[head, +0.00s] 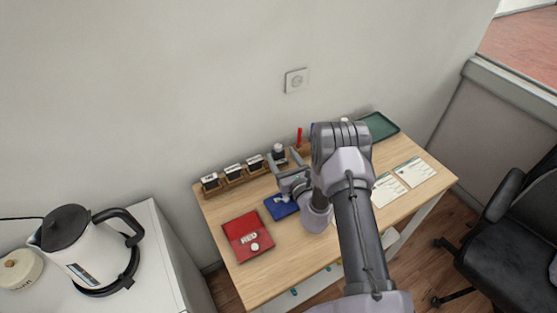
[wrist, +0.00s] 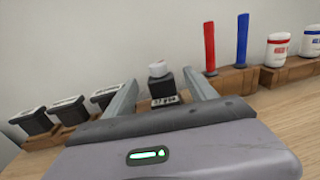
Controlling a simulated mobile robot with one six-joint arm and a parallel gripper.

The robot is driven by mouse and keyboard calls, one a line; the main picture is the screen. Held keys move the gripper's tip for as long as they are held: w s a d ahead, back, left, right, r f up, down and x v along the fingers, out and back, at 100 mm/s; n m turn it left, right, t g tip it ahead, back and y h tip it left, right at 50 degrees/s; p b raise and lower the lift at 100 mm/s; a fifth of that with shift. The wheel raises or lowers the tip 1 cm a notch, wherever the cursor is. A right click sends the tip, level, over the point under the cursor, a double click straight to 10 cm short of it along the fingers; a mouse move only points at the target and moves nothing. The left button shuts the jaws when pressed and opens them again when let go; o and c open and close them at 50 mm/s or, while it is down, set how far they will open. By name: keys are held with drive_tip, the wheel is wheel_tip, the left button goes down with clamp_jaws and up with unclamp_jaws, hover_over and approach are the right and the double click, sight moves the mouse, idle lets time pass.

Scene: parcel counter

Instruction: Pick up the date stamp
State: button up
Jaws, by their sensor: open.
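The date stamp (head: 278,154) is black with a pale round knob and stands upright at the back of the wooden counter, at the right end of a row of stamps. In the wrist view the date stamp (wrist: 163,88) shows between and beyond my fingers, with a small date label on its front. My gripper (head: 286,164) is open in front of it, and the gripper (wrist: 159,80) looks empty in the wrist view. I cannot tell whether the fingertips reach alongside the stamp. The stamp's lower part shows above my gripper body.
Three black stamps (head: 233,171) stand in the wooden rack on the left. Red (wrist: 210,47) and blue (wrist: 242,40) upright sticks and white jars (wrist: 277,50) stand on the right. A red pad (head: 246,237), blue pad (head: 281,207), cards (head: 414,171) and green tray (head: 379,125) lie on the counter.

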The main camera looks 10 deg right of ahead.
sight(280, 153)
drive_tip(key=w, duration=0.1)
drive_tip(key=w+b, duration=0.1)
drive_tip(key=w+a, duration=0.1)
drive_tip(key=w, duration=0.1)
drive_tip(key=shift+w+f, duration=0.1)
drive_tip(key=shift+f, duration=0.15)
drive_tip(key=shift+d+r, duration=0.1)
clamp_jaws()
